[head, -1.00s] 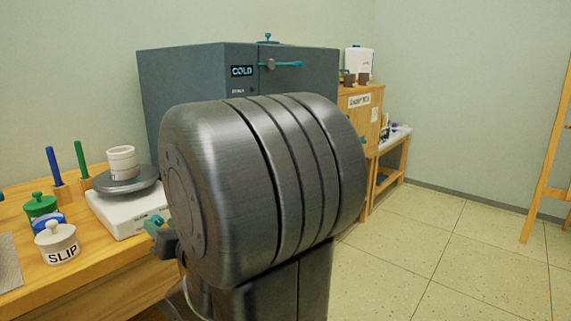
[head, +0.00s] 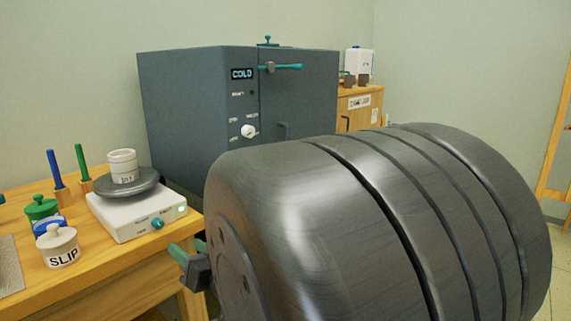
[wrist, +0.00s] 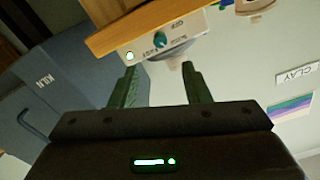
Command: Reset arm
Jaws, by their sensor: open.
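My gripper (wrist: 165,88) is open in the wrist view, with two green fingers apart and nothing between them. In the head view my gripper (head: 188,262) is partly hidden at the left of my large dark arm link, just off the table's right end. My arm link covers much of the lower right of that view.
A grey kiln (head: 190,100) reading COLD stands behind. A wooden cabinet (head: 360,112) is farther right. Floor shows at far right.

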